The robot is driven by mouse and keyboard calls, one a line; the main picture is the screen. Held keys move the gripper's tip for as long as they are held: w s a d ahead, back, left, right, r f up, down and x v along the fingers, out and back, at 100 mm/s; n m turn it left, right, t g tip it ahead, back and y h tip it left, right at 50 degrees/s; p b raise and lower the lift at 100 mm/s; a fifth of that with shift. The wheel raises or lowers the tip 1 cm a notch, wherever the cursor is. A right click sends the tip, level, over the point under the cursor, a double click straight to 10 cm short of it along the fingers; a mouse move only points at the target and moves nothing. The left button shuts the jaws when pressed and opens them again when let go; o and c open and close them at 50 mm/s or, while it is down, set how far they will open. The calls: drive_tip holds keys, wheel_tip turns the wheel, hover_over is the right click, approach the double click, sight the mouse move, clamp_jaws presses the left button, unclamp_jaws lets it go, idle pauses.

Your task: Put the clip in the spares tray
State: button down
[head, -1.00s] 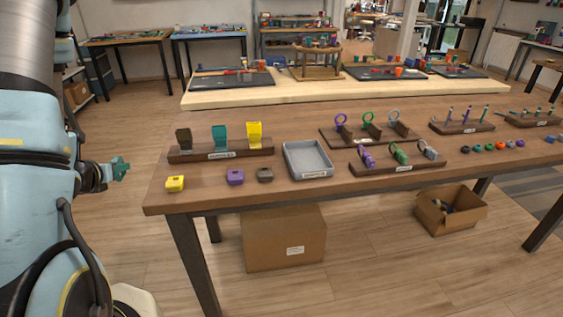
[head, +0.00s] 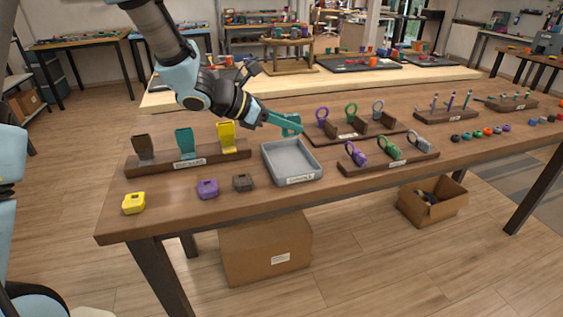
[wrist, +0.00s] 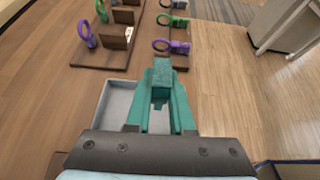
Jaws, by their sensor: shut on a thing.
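My gripper (head: 288,123) has teal fingers and is shut on a teal clip (head: 292,121). The clip shows between the fingertips in the wrist view (wrist: 162,72), partly hidden by them. The spares tray (head: 293,179) is a shallow grey open tray with a label on its front; its visible inside is empty. In the head view the clip appears at the tray's back rim, raised above the table; its exact height is hard to tell. In the wrist view the tray (wrist: 112,104) lies below the fingers, partly hidden by them.
Left of the tray is a wooden rack (head: 190,164) with brown, teal and yellow upright pieces. Yellow (head: 133,203), purple (head: 207,188) and dark (head: 243,183) blocks lie in front. To the right are racks with ringed pieces (head: 390,155). The front table edge is clear.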

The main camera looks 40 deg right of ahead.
sight(293, 169)
drive_tip(key=shift+s+d+f, duration=0.2)
drive_tip(key=shift+s+d, duration=0.1)
drive_tip(key=shift+s, duration=0.05)
wheel_tip(293, 169, down, 9)
drive_tip(key=shift+f+p, duration=0.15)
drive_tip(key=shift+p, duration=0.3)
drive_tip(key=shift+f, duration=0.2)
drive_tip(key=c, duration=0.8)
unclamp_jaws()
drive_tip(key=shift+r, duration=0.1)
drive_tip(key=shift+r, duration=0.15)
drive_tip(key=v, duration=0.6)
drive_tip(key=b+v, duration=0.1)
drive_tip(key=v, duration=0.5)
drive_tip(key=shift+w+d, duration=0.1)
drive_tip(key=shift+w, duration=0.15)
